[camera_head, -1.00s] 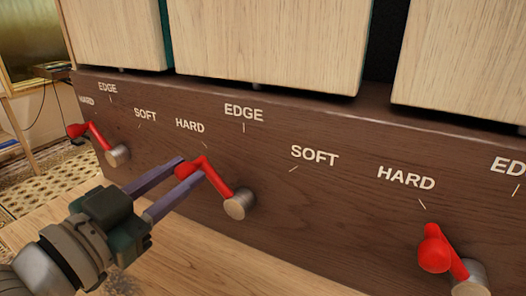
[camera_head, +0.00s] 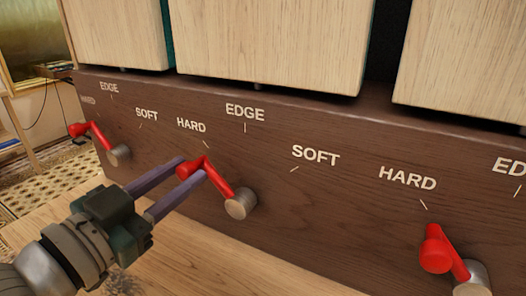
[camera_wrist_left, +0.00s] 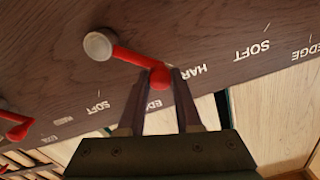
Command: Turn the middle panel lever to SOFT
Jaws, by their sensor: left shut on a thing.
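The middle panel lever (camera_head: 219,184) is red with a round metal hub (camera_head: 241,204). It points up and left from its hub toward the HARD label (camera_head: 191,125); its SOFT label (camera_head: 315,155) is to the right, with EDGE (camera_head: 245,112) between them. My left gripper (camera_head: 192,169) is shut on the lever's red knob, one finger on each side. The wrist view also shows the knob (camera_wrist_left: 159,77) between the fingertips, with the arm running to the hub. My right gripper is not in view.
A left lever (camera_head: 98,137) and a right lever (camera_head: 437,250) stand on the same dark wooden panel (camera_head: 330,215), both near HARD. Pale wooden blocks (camera_head: 270,40) rise above the panel. A light wooden surface (camera_head: 215,265) lies below it.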

